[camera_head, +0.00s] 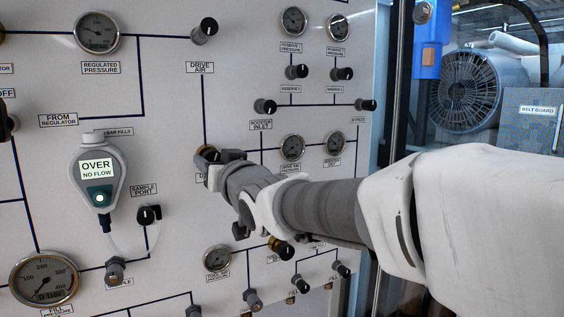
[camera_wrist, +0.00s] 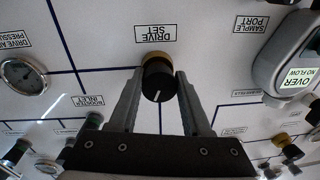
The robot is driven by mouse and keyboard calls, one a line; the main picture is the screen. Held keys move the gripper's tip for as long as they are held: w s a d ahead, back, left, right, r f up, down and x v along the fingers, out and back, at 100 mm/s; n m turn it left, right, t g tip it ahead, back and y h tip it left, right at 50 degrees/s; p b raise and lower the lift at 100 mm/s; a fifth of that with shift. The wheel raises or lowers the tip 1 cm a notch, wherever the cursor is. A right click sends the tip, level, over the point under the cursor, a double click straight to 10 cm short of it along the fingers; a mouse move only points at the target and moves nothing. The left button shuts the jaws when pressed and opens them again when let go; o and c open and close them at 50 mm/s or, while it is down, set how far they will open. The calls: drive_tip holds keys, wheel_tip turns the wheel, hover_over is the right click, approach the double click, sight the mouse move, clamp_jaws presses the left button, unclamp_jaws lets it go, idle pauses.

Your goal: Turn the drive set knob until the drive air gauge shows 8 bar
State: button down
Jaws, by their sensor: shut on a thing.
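The drive set knob (camera_wrist: 157,78) is black with a brass collar and a white mark on its face. It sits on the white panel beside its DRIVE SET label, which appears upside down in the wrist view. My gripper (camera_wrist: 158,84) has one finger on each side of the knob and is shut on it.
A hanging grey meter (camera_head: 98,172) reads OVER, NO FLOW, left of my gripper. The drive air valve (camera_head: 205,30) is above my gripper. Other knobs, including a brass-collared one (camera_head: 281,248), lie below my arm.

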drive_tip(key=shift+c, duration=1.8)
unclamp_jaws()
drive_tip(key=b+v, duration=0.1)
drive_tip(key=v, duration=1.6)
drive_tip(key=shift+s, duration=0.15)
drive_tip(key=shift+d, duration=0.15)
